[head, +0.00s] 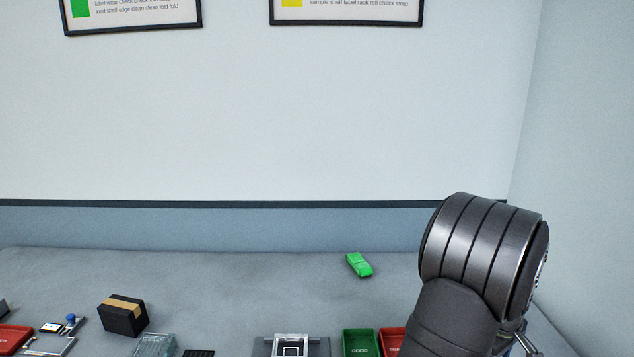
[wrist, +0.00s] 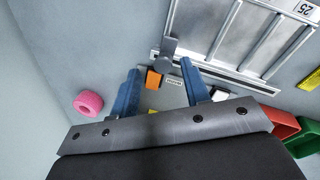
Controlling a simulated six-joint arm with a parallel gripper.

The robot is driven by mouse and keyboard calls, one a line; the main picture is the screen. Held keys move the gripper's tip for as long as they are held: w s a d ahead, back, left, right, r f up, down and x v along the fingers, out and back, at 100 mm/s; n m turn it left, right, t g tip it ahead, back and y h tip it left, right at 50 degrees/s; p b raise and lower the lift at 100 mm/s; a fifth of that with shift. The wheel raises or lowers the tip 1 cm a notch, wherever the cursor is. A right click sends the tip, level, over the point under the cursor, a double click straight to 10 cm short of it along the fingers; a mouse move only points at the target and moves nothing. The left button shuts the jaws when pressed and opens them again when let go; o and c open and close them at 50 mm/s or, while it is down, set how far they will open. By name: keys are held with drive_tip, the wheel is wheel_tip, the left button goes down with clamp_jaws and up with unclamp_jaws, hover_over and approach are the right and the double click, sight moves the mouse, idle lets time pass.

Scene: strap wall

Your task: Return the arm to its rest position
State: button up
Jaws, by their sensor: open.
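My arm stands at the right of the head view, its dark rounded link in front of the table's right end. My gripper (wrist: 165,92) shows in the wrist view as two blue fingers spread apart. No object is clearly held between them. Beyond the fingertips lie a small orange block (wrist: 153,79) and a grey upright piece (wrist: 168,47); whether these touch the fingers I cannot tell. In the head view the fingers are hidden behind or below the arm.
A metal slatted frame (wrist: 236,33), a pink roll (wrist: 88,103) and red and green bins (wrist: 283,124) show in the wrist view.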

drive_tip(key=shift+x, duration=1.05)
